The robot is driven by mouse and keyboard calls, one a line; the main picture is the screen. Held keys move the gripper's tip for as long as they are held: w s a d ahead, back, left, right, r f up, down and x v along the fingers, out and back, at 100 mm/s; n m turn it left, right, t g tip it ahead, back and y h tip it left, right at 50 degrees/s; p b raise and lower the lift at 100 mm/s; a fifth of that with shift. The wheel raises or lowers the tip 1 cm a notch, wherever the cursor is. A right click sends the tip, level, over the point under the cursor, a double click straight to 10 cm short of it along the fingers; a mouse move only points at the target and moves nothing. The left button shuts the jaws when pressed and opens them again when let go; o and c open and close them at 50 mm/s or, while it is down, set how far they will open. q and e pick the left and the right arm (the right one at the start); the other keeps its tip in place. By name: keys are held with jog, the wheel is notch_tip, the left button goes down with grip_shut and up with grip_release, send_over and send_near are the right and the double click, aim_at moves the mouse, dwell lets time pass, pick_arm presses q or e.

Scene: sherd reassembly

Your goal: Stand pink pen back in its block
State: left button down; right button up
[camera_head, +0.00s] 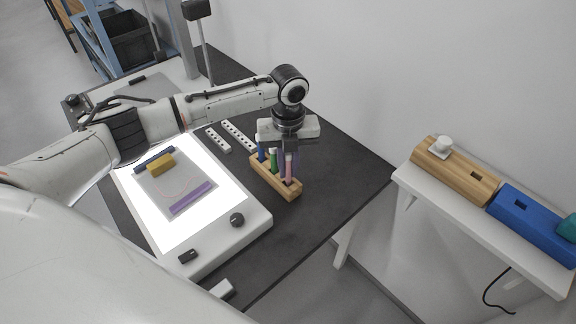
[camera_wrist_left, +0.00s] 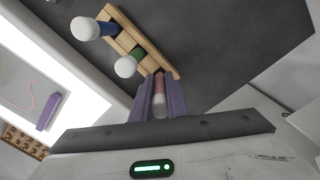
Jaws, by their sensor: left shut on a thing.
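The wooden pen block (camera_head: 270,184) stands on the dark table, right of the light panel. A blue pen (camera_head: 261,153) and a green pen (camera_head: 273,160) stand in it. My left gripper (camera_head: 290,155) is above the block's near end, shut on the pink pen (camera_head: 289,172), which is held upright. The pink pen's lower end is at the block's near hole; I cannot tell how deep it sits. In the left wrist view the pink pen (camera_wrist_left: 160,97) is between purple fingers, beside the block (camera_wrist_left: 154,42). My right gripper is not in view.
The lit panel (camera_head: 239,195) holds a grey sheet with a yellow block (camera_head: 160,164) and a purple bar (camera_head: 193,198). White strips (camera_head: 238,134) lie behind the pen block. A wall shelf (camera_head: 412,180) at right carries wooden and blue blocks. The table right of the pen block is clear.

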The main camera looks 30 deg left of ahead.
pick_arm(q)
jog(key=shift+f, duration=0.8)
jog(key=c, duration=1.1)
grip_release()
jog(key=shift+r, duration=3.5)
